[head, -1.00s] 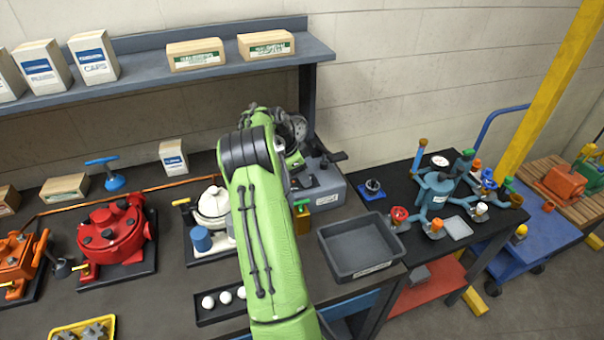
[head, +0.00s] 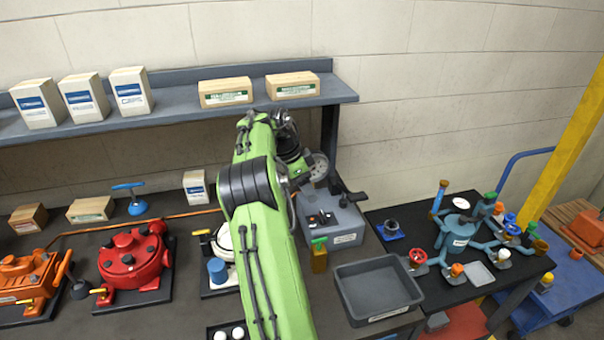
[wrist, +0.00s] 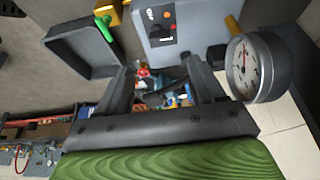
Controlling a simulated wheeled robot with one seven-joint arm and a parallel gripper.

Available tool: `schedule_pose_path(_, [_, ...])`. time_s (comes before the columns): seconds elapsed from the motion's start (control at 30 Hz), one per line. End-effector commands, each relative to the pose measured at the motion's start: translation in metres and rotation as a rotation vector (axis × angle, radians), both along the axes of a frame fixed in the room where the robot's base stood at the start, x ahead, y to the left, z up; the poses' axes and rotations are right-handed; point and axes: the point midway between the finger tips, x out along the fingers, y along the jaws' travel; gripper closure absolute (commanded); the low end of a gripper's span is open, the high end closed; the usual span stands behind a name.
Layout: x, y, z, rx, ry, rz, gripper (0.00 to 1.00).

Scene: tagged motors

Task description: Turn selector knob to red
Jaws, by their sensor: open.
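A grey control box (head: 343,236) stands on the bench at the back, just right of my arm. In the wrist view the same box (wrist: 170,45) shows a dark panel with small red and orange round parts and a black part. I cannot tell which of these is the selector knob or where it points. My gripper (wrist: 160,68) is open and empty in the wrist view, its two dark fingers apart, with the box's panel beyond their tips.
A yellow fitting with a green handle (head: 319,252) stands in front of the box. A round gauge (wrist: 246,66) is close to the right finger. A grey tray (head: 376,288) sits right of the arm. A small dark knob on a blue base (head: 391,230) lies on the black table.

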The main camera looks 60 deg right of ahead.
Motion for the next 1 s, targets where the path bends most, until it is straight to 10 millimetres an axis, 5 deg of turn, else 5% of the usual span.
schedule_pose_path(0.2, [0.010,0.010,0.037,-0.001,0.000,0.000,0.32])
schedule_pose_path(0.87, [0.011,0.011,0.039,0.001,0.001,0.000,0.32])
schedule_pose_path(1.0, [0.019,0.031,0.055,0.022,-0.022,0.097,0.32])
